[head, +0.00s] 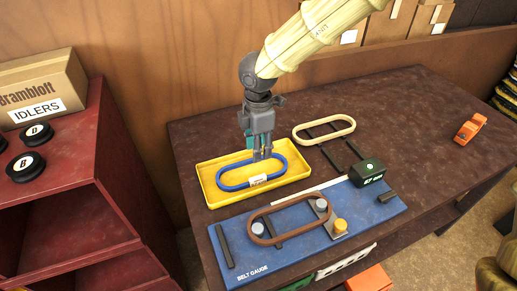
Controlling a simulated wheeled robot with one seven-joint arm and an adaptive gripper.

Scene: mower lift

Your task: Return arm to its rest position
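My gripper (262,156) points down over the yellow tray (208,190), with a gap between its fingertips, so it looks partly open. The fingertips are close to the far side of a blue oval belt (232,187) that lies in the tray with a white label on it. Whether they touch the belt cannot be told. My arm reaches in from the top right and is bent at the dark wrist, so it is extended over the table.
A blue belt gauge board (377,219) holds a brown belt (296,235) and a dark green box (367,173). A cream belt (324,130) lies on a dark frame behind. An orange object (470,128) is at right. A red shelf (60,165) with a carton (42,88) stands at left.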

